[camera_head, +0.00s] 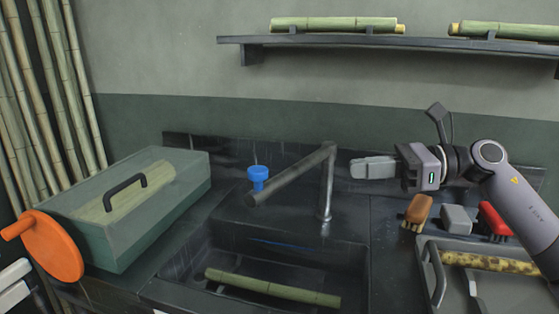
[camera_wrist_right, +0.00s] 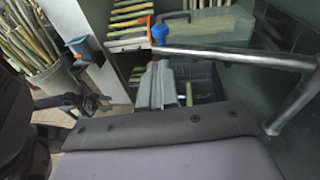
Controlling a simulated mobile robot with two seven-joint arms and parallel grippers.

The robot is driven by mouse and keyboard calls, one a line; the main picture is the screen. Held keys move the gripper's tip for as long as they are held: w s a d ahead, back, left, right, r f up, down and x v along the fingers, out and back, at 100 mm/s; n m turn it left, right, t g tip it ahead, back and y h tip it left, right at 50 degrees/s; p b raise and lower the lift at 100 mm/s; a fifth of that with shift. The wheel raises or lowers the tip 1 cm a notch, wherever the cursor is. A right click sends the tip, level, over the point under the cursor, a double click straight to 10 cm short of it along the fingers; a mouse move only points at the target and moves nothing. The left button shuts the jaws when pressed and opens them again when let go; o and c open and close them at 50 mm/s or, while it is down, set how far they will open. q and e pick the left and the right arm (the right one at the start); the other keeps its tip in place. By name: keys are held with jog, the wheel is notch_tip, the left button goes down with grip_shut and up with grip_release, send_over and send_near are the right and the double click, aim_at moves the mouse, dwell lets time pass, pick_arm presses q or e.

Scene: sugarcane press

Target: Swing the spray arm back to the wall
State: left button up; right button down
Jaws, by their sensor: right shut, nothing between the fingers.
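The spray arm (camera_head: 290,177) is a dark grey tube with a blue knob (camera_head: 258,178) on its free end. It reaches from the top of an upright metal post (camera_head: 327,185) out over the sink, toward the lower left. In the right wrist view the tube (camera_wrist_right: 230,57) and the blue knob (camera_wrist_right: 160,33) cross the upper part. My right gripper (camera_head: 356,168) is shut and empty, just right of the post, with a small gap seen between them. Two pale bars at the lower left edge of the head view may be my left gripper's fingers; their state is unclear.
A green cane (camera_head: 272,287) lies in the dark sink. A green box with an orange crank (camera_head: 52,246) stands at left. Brushes (camera_head: 417,211), a grey block (camera_head: 456,219) and a tray (camera_head: 503,292) with a cane are at right. A shelf (camera_head: 400,44) with canes hangs above.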

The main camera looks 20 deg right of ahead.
pick_arm(q)
jog(key=shift+s+a+r+p, duration=0.4)
jog(key=shift+s+r+p, duration=0.35)
jog(key=shift+p, duration=1.1)
pick_arm(e)
send_near(267, 173)
jog(key=shift+x, duration=3.45)
pick_arm(q)
jog(key=shift+r, duration=0.1)
pick_arm(e)
jog(key=shift+w, duration=0.1)
